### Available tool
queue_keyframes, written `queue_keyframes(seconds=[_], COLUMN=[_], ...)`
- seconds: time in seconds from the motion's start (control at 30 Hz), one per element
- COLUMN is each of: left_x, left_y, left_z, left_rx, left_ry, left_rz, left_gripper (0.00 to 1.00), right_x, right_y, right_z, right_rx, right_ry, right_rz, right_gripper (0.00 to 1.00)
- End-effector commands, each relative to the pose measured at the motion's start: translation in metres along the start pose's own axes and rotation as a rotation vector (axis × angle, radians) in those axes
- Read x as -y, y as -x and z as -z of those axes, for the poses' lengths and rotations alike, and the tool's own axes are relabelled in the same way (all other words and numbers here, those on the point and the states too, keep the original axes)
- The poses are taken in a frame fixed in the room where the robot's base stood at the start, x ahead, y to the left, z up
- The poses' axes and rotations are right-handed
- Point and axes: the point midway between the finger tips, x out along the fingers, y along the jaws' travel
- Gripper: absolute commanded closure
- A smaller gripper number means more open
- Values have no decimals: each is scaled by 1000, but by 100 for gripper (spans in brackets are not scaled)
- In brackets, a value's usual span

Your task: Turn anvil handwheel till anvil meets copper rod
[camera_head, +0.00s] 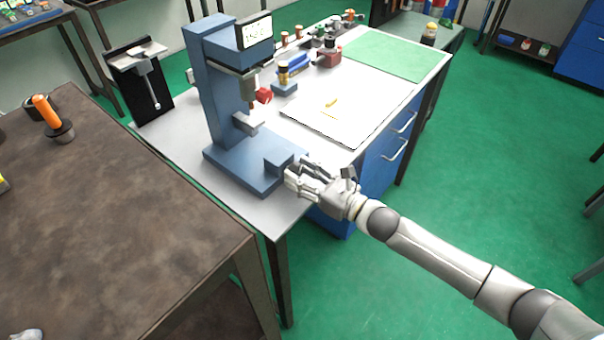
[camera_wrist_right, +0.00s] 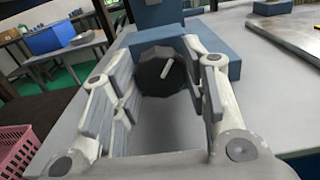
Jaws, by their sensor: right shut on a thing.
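A blue machine (camera_head: 212,88) with a display head stands on the light worktable. Its dark many-sided handwheel (camera_wrist_right: 160,72) with a pale crank pin sits at the front of the base in the right wrist view. My right gripper (camera_head: 292,178) is at the front of that base and hides the wheel in the head view. In the wrist view its fingers (camera_wrist_right: 160,95) are on both sides of the wheel, shut on it. A grey block (camera_head: 247,123), seemingly the anvil, is below the head. Only a grey-white piece, perhaps my left gripper (camera_head: 27,335), shows at bottom left.
A red part (camera_head: 263,95) sits by the machine's head. A white board (camera_head: 325,118) and green mat (camera_head: 385,55) lie to the right. A black stand (camera_head: 140,85) is behind left. A brown table (camera_head: 110,220) is at front left.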

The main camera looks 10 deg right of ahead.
Motion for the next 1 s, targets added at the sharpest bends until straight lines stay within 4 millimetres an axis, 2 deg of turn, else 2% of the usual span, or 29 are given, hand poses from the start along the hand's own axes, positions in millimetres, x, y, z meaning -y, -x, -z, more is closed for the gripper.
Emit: queue_keyframes(seconds=[0.27,0.7,1.0], left_x=[0,0,-1], left_y=[-3,-8,-9], left_z=[-1,-2,-2], left_rx=[1,1,2], left_ry=[0,-1,-1], left_rz=[0,0,-1], left_gripper=[37,37,37], right_x=[1,3,3], right_y=[0,0,0], right_z=[1,0,0], right_rx=[0,1,1], right_ry=[-85,-403,-561], right_rz=[1,2,1], right_gripper=[82,82,82])
